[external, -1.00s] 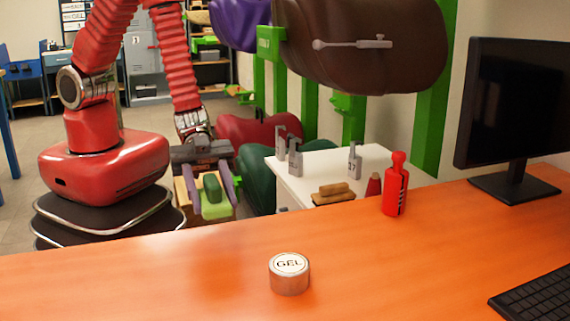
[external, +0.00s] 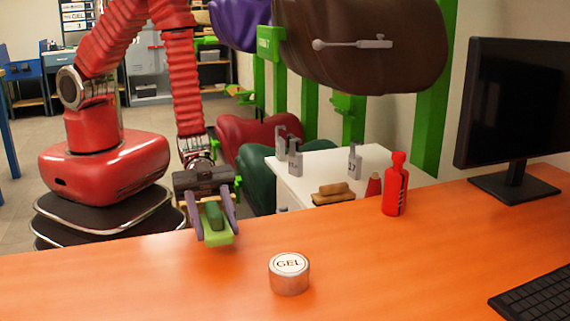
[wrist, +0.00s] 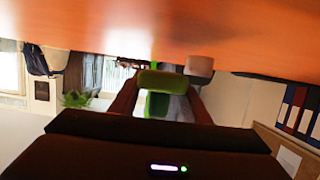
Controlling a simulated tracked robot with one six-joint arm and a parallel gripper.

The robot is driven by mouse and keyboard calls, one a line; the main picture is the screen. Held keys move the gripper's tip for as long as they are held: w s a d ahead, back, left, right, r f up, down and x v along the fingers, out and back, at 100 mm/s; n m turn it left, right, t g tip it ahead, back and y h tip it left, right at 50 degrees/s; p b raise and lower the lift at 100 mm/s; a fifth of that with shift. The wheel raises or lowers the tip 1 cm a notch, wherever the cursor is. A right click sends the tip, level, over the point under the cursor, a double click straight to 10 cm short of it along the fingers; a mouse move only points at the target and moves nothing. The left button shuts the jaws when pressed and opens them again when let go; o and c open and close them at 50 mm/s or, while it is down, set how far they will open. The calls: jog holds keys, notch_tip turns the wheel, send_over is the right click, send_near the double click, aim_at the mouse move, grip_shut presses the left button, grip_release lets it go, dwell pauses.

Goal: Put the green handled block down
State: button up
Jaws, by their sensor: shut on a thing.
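The green handled block (external: 219,238) has a light green base and a darker green handle. My gripper (external: 213,215) is shut on its handle, one finger on each side. The block is at the far edge of the orange desk (external: 130,285); I cannot tell whether it touches the top. In the wrist view the block (wrist: 163,80) shows between the fingers of my gripper (wrist: 160,100), with the orange desk surface (wrist: 230,30) across the top of the picture.
A gel tin (external: 289,274) stands on the desk to the right of the block. A red bottle (external: 396,184), a monitor (external: 520,110) and a keyboard (external: 535,297) are farther right. A white cabinet (external: 330,170) stands behind the desk. The desk's left part is clear.

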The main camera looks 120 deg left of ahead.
aim_at(218, 252)
jog(key=shift+f, duration=0.1)
jog(key=shift+f, duration=2.05)
jog(key=shift+f, duration=0.1)
jog(key=o, duration=1.1)
jog(key=v, duration=1.2)
